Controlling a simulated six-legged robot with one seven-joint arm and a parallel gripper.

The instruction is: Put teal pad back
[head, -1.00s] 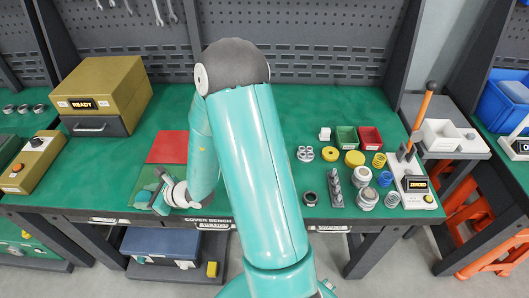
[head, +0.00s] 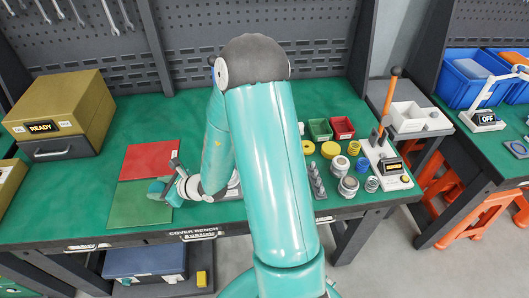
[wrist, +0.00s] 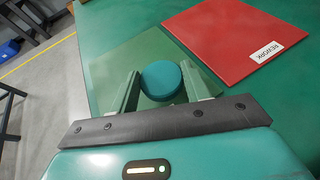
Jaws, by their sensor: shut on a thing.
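The teal pad (wrist: 164,80) is a round, flat-topped disc, seen clearly in the wrist view. My gripper (wrist: 160,84) is shut on it, with one finger on each side. The pad shows over the plain green mat (wrist: 125,62), near the mat's edge with the red one. I cannot tell whether its underside touches the mat. In the head view my gripper (head: 165,188) is over the right part of the green mat (head: 136,208), and my arm hides part of the bench.
The red mat (head: 150,160) labelled REWORK lies behind the green one. A yellow-brown READY box (head: 62,108) stands at back left. Rings, springs, a green bin (head: 320,129), a red bin (head: 342,127) and a lever press (head: 384,160) fill the right side.

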